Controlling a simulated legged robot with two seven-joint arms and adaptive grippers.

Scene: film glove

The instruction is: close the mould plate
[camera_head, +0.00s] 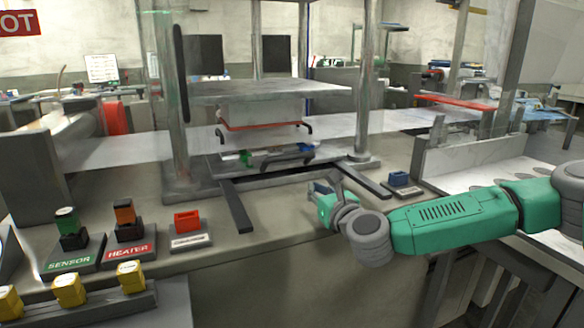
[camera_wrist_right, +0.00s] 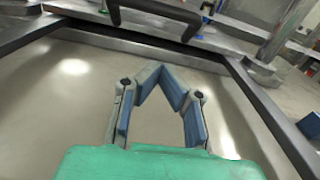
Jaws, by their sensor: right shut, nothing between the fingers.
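The mould plate seems to be the metal plate (camera_head: 218,164) low in the press, between the posts, with green and blue pieces on it. Above it hangs a pale block with a red lower edge (camera_head: 262,126) and black handles at its sides. A clear gap shows between block and plate. My right gripper (camera_head: 320,187) is at the front of the press, between two dark rails. In the right wrist view its fingers (camera_wrist_right: 160,72) are shut, tips together and empty. A black bar handle (camera_wrist_right: 160,8) lies ahead of the tips, apart from them. My left gripper is out of view.
Dark rails (camera_head: 237,207) (camera_head: 366,178) jut forward on both sides of the right gripper. Press posts (camera_head: 172,100) (camera_head: 367,80) stand behind. Sensor and heater blocks (camera_head: 68,225) (camera_head: 126,215) and a red block (camera_head: 187,219) sit at left. A blue block (camera_head: 399,179) sits at right.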

